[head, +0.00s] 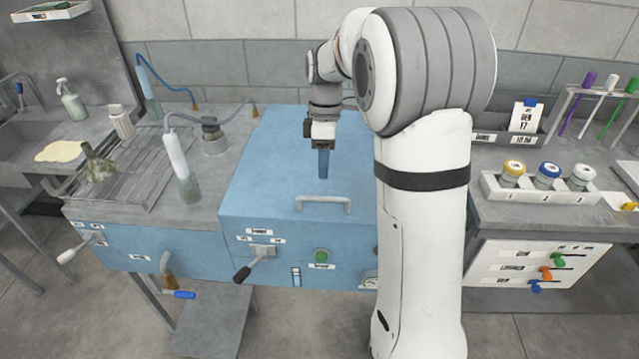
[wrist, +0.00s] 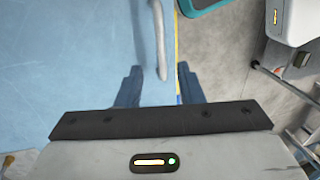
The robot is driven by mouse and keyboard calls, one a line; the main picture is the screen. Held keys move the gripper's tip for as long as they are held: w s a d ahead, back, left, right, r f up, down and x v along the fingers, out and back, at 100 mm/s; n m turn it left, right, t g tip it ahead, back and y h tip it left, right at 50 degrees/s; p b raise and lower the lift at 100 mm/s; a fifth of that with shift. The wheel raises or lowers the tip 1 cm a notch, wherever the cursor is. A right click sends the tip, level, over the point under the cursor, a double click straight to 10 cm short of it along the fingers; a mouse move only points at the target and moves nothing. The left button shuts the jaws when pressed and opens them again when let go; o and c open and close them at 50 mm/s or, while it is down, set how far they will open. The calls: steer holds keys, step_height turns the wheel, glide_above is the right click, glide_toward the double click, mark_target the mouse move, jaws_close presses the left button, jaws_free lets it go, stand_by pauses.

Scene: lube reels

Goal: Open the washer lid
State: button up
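The washer is a blue box (head: 300,228) in the middle of the bench, with its blue lid (head: 265,165) lying shut on top. A pale grey bar handle (head: 323,203) is near the lid's front edge; it also shows in the wrist view (wrist: 161,45). My gripper (head: 323,172) points down over the lid, behind the handle in the head view. In the wrist view my gripper (wrist: 159,80) has its two dark blue fingers spread apart with nothing held. The handle's end appears between the fingertips there; I cannot tell the height gap. My arm hides the lid's right part.
A grey bench with a drain rack (head: 125,175) and bottles (head: 188,188) is at left. A hose (head: 180,85) and nozzle (head: 213,135) stand behind. At right is a tray of capped jars (head: 545,190). A lever (head: 255,262) and green button (head: 321,256) are on the front.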

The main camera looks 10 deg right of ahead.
steer(key=f, duration=0.2)
steer(key=s+f, duration=0.1)
steer(key=f, duration=0.4)
steer(key=shift+s+a+f, duration=0.15)
steer(key=shift+s+a, duration=0.05)
steer(key=shift+a, duration=0.05)
jaws_close()
stand_by(0.3)
